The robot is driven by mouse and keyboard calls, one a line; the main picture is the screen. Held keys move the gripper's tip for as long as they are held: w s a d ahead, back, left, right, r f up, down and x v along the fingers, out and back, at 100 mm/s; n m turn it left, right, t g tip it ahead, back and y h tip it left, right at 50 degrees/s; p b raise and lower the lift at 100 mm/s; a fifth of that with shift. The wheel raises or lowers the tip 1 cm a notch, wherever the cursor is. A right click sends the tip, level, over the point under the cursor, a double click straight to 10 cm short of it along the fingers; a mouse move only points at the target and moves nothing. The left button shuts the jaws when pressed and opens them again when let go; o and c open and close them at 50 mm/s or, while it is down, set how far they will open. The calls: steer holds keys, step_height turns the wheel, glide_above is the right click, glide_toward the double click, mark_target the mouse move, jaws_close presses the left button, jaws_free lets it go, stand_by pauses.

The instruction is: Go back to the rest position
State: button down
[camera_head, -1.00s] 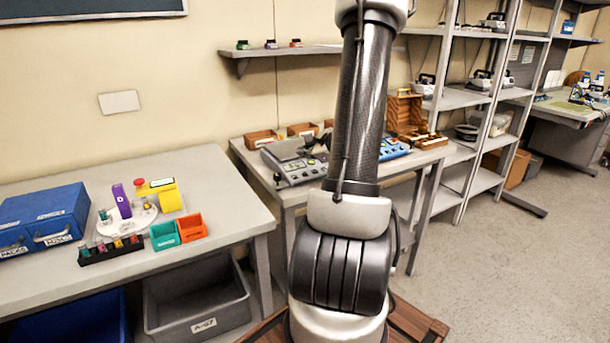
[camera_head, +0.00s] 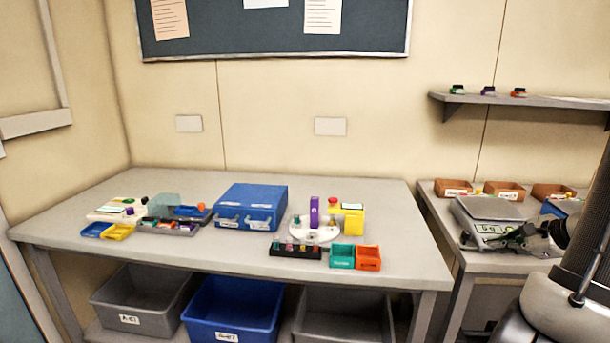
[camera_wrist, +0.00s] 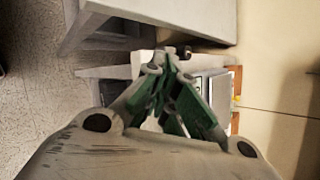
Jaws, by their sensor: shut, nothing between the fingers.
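My gripper (camera_head: 515,238) shows at the right edge of the head view, in front of the grey weighing scale (camera_head: 490,212) on the right-hand table. The picture does not tell whether it touches the scale. In the wrist view my gripper (camera_wrist: 172,62) has its green-padded fingers together at the tips, with nothing between them. Part of my arm hides the right end of that table.
The left table (camera_head: 390,215) carries a blue case (camera_head: 252,205), a white round holder (camera_head: 314,233), a teal bin (camera_head: 342,256) and an orange bin (camera_head: 368,258). Grey and blue crates stand below. A wall shelf (camera_head: 520,99) hangs at upper right.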

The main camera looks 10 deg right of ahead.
steer(key=s+a+r+n+g, duration=0.6)
steer(key=s+a+n+g, duration=0.1)
steer(key=s+a+n, duration=0.55)
steer(key=s+a+r+n+t+h, duration=0.1)
steer(key=s+a+r+n+h, duration=0.1)
steer(key=a+r+n, duration=0.4)
step_height(320, 180, up, 4)
steer(key=n+h, duration=0.1)
steer(key=n, duration=0.3)
steer(key=shift+s+r+t, duration=0.15)
steer(key=shift+r+t, duration=0.05)
steer(key=shift+t, duration=0.2)
